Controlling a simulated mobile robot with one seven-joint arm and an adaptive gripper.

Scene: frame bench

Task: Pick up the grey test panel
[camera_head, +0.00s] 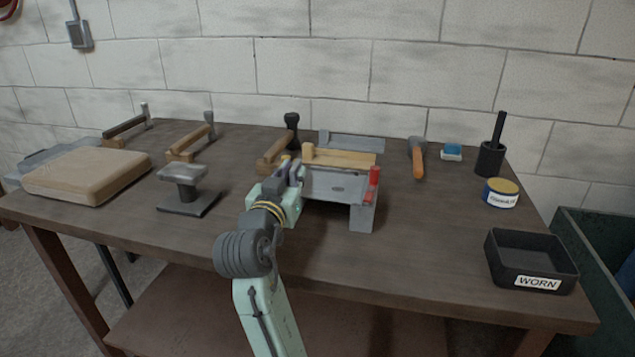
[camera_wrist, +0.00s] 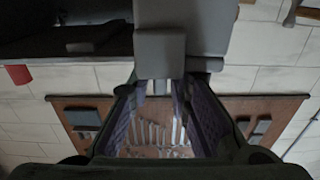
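A grey panel (camera_head: 335,187) with a small dark slot sits in the middle of the bench, in front of a wooden bar and beside a red-topped post; I take it as the test panel. My gripper (camera_head: 291,168) is at its left end. In the wrist view my gripper (camera_wrist: 160,88) has its two purple-padded fingers apart, with background showing between them. A grey block (camera_wrist: 160,52) lies just at the fingertips there, overlapping a larger grey surface (camera_wrist: 205,22). Whether either finger touches the panel cannot be told.
A wooden bar (camera_head: 340,158) and a red-topped post (camera_head: 374,178) stand close around the panel. A black WORN bin (camera_head: 505,262) is at front right.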

